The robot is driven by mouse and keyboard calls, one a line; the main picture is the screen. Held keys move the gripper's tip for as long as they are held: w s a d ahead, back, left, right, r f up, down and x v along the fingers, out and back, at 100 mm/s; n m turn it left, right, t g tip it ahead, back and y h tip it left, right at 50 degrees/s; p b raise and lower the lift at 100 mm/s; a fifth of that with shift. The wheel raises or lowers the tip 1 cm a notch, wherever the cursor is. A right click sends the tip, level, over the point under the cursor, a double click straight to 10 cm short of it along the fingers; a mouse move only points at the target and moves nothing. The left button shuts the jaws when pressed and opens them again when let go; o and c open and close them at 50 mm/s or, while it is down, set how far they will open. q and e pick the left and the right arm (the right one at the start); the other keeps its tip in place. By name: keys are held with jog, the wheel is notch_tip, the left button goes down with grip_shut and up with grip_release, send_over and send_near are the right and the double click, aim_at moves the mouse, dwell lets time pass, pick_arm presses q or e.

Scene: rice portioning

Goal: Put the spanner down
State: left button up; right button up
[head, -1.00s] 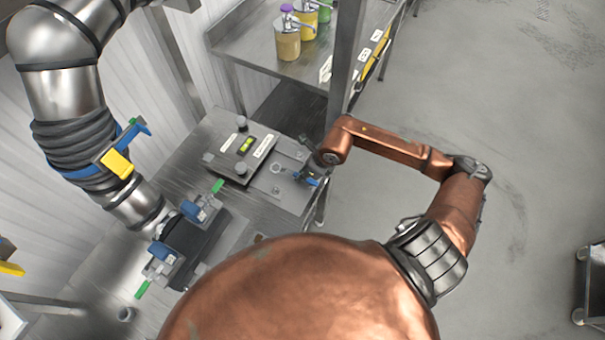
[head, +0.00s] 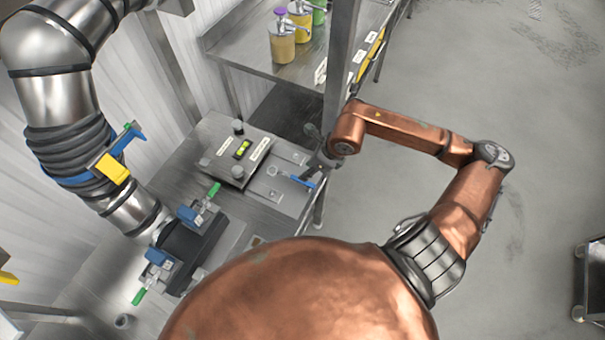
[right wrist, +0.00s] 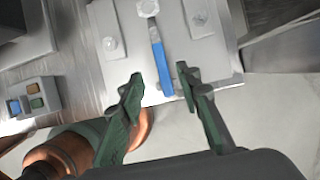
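The spanner (head: 303,182) has a blue handle and a silver head. It lies on the grey metal plate (head: 272,190) on the bench. In the right wrist view the spanner (right wrist: 160,66) lies flat, handle end toward me. My right gripper (right wrist: 159,78) is open, its dark green fingers apart, with the handle end showing between the tips. In the head view my right gripper (head: 322,158) is at the handle end of the spanner.
Pump bottles (head: 283,45) stand on the back table. A steel post (head: 343,60) rises close to my right gripper. A small block with coloured squares (right wrist: 33,98) shows at left. Open floor lies right.

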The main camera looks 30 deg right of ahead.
jog(key=v, duration=0.3)
jog(key=shift+s+r, duration=0.1)
jog(key=shift+r, duration=0.15)
dwell(0.4)
